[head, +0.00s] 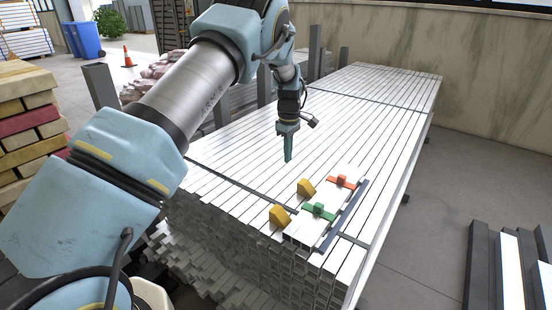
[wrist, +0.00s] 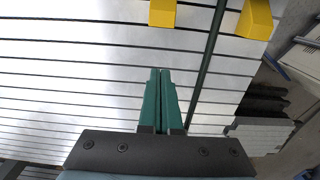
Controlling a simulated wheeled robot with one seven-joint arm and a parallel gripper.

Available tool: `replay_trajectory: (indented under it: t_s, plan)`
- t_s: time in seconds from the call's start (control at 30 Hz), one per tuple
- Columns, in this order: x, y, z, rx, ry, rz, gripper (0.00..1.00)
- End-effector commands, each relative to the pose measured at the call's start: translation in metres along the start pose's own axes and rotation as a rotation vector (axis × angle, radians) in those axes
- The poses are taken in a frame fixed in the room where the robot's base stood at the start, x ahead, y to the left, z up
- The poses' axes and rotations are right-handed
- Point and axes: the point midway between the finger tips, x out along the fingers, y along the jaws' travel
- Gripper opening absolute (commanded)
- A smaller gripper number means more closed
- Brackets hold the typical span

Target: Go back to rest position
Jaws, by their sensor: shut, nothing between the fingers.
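My gripper (head: 288,158) hangs above the stack of metal bars, pointing down, with its green fingers pressed together and nothing between them. In the wrist view the two green fingers (wrist: 160,72) lie side by side over the bars. My arm reaches in from the left of the head view, bent at the elbow, with the wrist over the stack. The gripper is apart from the yellow blocks and the fixture, which lie to its lower right in the head view.
The stack of metal bars (head: 240,165) fills the middle. On it are two yellow blocks (head: 306,188) (head: 279,216), a red-orange piece (head: 341,182), a green piece (head: 319,211) and a dark bar (head: 344,215). Upright grey posts (head: 102,86) stand behind. Open floor (head: 450,190) lies right.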

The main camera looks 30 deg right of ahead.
Motion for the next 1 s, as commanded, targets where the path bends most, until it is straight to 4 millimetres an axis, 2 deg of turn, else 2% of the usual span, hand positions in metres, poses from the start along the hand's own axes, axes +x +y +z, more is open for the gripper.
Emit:
replay_trajectory:
  t_s: [0.2, 0.27, 0.37, 0.47, 0.5, 0.57, 0.6, 0.67, 0.7, 0.87, 0.9, 1.0]
  plan:
    - [-0.006, -0.003, -0.004, 0.000, 0.000, 0.001, 0.00]
    - [-0.013, -0.010, -0.013, 0.003, 0.000, 0.003, 0.00]
    - [-0.038, -0.035, -0.042, 0.024, 0.000, 0.015, 0.00]
    - [-0.071, -0.081, -0.079, 0.067, 0.002, 0.029, 0.00]
    - [-0.085, -0.103, -0.093, 0.091, 0.005, 0.035, 0.00]
    - [-0.105, -0.138, -0.109, 0.131, 0.009, 0.046, 0.00]
    - [-0.117, -0.163, -0.118, 0.159, 0.015, 0.051, 0.00]
    - [-0.134, -0.199, -0.128, 0.200, 0.023, 0.059, 0.00]
    - [-0.145, -0.224, -0.132, 0.231, 0.030, 0.063, 0.00]
    - [-0.180, -0.324, -0.131, 0.359, 0.066, 0.072, 0.00]
    - [-0.187, -0.347, -0.127, 0.390, 0.076, 0.072, 0.00]
    - [-0.198, -0.399, -0.111, 0.469, 0.099, 0.067, 0.00]
